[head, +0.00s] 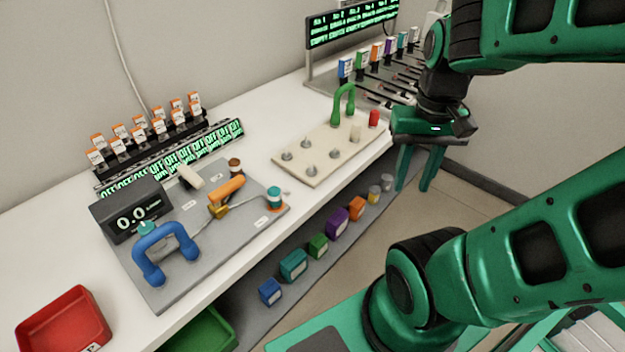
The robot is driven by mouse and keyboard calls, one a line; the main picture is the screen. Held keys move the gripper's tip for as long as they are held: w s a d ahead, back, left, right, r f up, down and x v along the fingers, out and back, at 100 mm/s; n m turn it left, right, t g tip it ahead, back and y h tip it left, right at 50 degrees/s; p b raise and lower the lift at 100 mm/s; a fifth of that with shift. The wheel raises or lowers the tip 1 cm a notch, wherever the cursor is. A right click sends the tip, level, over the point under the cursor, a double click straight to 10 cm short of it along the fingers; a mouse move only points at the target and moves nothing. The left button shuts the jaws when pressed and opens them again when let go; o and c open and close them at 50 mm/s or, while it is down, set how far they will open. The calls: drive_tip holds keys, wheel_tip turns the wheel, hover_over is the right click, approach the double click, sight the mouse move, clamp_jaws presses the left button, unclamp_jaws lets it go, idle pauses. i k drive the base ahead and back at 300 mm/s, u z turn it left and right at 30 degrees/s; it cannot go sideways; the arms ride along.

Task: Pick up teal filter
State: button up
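Several teal things show in the head view, and I cannot tell for sure which is the filter. A small teal cylinder with a pale band (274,198) stands at the right corner of the grey plate. Another small teal piece (147,229) shows by the blue handle, partly hidden. A teal box (294,265) sits in the row of coloured boxes below the table's front edge. My gripper (413,187) points down, open and empty, beyond the table's front edge at the right, apart from all of these.
The grey plate (172,288) carries a blue handle (160,240), an orange-handled lever (226,188) and a display box. A beige board (310,165) with knobs and a green handle (345,98) lies farther right. A red tray (62,325) stands at the lower left. White table is clear between.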

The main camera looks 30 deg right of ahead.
sight(275, 194)
drive_tip(key=z, duration=0.95)
drive_tip(key=k, duration=1.15)
drive_tip(key=u, duration=1.45)
drive_tip(key=i, duration=1)
drive_tip(key=z, duration=0.05)
